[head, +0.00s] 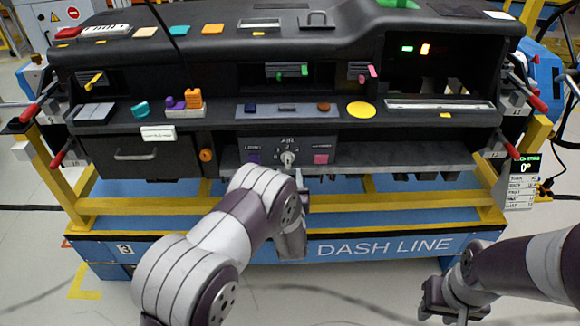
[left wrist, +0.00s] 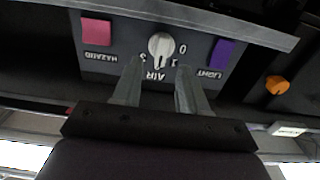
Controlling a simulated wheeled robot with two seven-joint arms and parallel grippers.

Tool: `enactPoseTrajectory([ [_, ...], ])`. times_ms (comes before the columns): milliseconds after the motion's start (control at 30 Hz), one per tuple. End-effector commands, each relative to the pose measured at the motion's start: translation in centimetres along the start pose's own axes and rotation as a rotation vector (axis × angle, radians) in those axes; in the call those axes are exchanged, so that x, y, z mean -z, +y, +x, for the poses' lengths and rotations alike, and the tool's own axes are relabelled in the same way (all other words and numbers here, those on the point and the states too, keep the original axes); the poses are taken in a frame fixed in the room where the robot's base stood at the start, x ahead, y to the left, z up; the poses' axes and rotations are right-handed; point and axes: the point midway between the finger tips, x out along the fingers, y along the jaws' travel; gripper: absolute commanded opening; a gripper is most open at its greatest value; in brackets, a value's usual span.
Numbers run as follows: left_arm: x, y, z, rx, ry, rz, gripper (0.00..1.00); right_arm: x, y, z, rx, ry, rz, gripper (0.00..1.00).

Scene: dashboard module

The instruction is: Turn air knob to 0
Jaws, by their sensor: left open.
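The air knob (head: 288,158) is a small white dial on the dark control panel at the centre front of the dashboard. In the left wrist view, which shows the panel upside down, the knob (left wrist: 160,45) has the numbers 0, 1 and 3 readable around it. I cannot tell which number its pointer faces. My left gripper (left wrist: 158,68) is open, its two fingers reaching toward the knob, one to each side and apart from it. In the head view my left arm partly hides this gripper. My right gripper (head: 445,314) hangs low at the right, empty and away from the dashboard.
A purple light button (left wrist: 222,53) and a pink hazard button (left wrist: 96,32) flank the knob. An orange round knob (head: 206,155) sits to the left. The panel's grey lower ledge (head: 400,160) runs beside it. A small display (head: 525,167) at the right reads 0°.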

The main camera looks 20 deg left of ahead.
Motion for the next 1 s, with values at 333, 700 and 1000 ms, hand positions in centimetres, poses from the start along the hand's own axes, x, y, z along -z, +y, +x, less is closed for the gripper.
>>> enactPoseTrajectory([
  [333,0.0,0.0,4.6,0.000,-0.001,0.001,0.43,0.0,0.0,0.0,0.000,0.000,0.000,0.38],
  [700,0.0,0.0,4.7,-0.001,-0.002,0.001,0.00,0.0,0.0,0.0,0.000,0.000,0.000,0.38],
  [1000,-0.1,0.0,4.6,-0.001,-0.002,-0.016,0.00,0.0,0.0,0.2,0.000,0.000,0.000,0.38],
])
